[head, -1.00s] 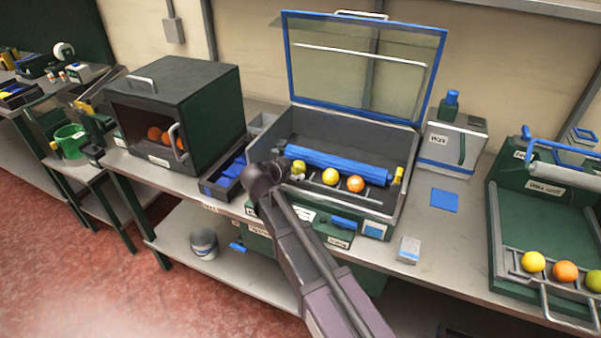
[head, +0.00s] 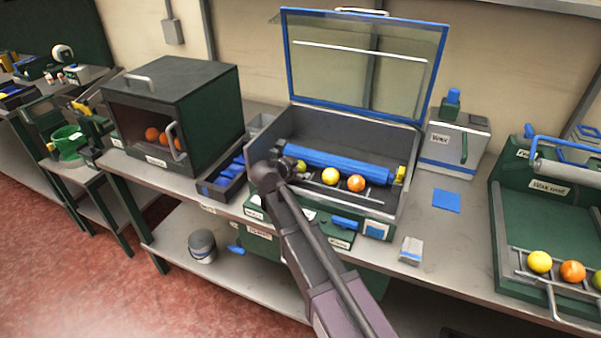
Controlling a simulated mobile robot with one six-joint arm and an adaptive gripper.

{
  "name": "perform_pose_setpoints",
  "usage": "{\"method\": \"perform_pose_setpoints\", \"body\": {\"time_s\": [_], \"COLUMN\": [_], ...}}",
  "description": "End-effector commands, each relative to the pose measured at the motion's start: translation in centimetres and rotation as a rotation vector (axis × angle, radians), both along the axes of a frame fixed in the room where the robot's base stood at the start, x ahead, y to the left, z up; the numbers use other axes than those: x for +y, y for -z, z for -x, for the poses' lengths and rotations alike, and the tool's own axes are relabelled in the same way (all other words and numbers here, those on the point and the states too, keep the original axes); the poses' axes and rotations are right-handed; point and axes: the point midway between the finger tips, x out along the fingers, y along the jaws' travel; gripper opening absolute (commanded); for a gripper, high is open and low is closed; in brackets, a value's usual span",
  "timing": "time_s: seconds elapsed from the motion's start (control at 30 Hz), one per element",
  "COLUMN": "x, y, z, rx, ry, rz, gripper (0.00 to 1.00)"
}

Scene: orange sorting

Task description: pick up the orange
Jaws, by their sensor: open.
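An orange (head: 356,183) sits in the open blue-rimmed case (head: 392,207), at the right end of a short row in front of a blue roller. A yellow fruit (head: 330,176) is beside it on the left, and a green fruit (head: 301,166) is further left, partly hidden. My gripper (head: 287,165) is over the left part of the case, close to the green fruit and left of the orange. It is small and dark here, its fingers are hard to make out, and it appears empty. Other oranges (head: 152,134) lie inside the dark green cabinet.
The case's clear lid (head: 365,60) stands open behind. A white wax container (head: 455,143) and a small box (head: 411,250) stand on the bench.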

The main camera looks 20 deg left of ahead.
Motion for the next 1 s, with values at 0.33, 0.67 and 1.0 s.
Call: {"method": "perform_pose_setpoints", "body": {"time_s": [0.33,0.67,1.0], "x": [-0.04,0.0,0.02], "y": [0.05,0.06,0.06], "z": [-0.16,-0.13,-0.12], "rx": [0.0,0.0,0.0], "ry": [0.0,-0.001,-0.001], "rz": [0.001,0.001,0.001], "gripper": [0.94,0.73,0.25]}}
